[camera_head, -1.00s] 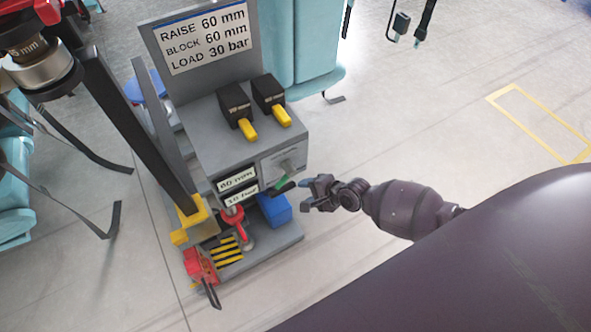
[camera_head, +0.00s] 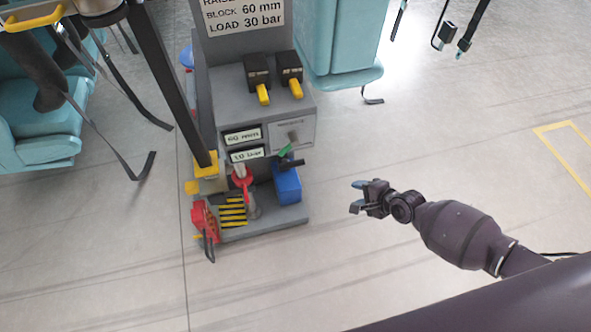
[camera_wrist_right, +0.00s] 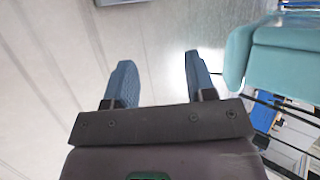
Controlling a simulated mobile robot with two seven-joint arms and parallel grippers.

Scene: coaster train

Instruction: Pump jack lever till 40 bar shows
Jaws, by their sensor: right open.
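The grey jack stand (camera_head: 226,98) stands left of centre in the head view. Its upper readout (camera_head: 243,136) shows 60 mm; the lower one (camera_head: 247,154) appears to read 10 bar. A black lever-like handle (camera_head: 291,163) with a green piece (camera_head: 286,150) sticks out under the front panel, above a blue box (camera_head: 287,186). I cannot tell for certain whether this is the jack lever. My right gripper (camera_head: 357,196) is open and empty, to the right of the stand and apart from it. Its two blue-tipped fingers (camera_wrist_right: 158,66) show spread in the wrist view.
A sign (camera_head: 245,18) tops the stand, with two yellow-handled black switches (camera_head: 274,80) below. A red part (camera_head: 204,219) sits at its base. Teal seats (camera_head: 340,45) stand behind and at left (camera_head: 38,115). Floor (camera_head: 330,270) around the right gripper is clear.

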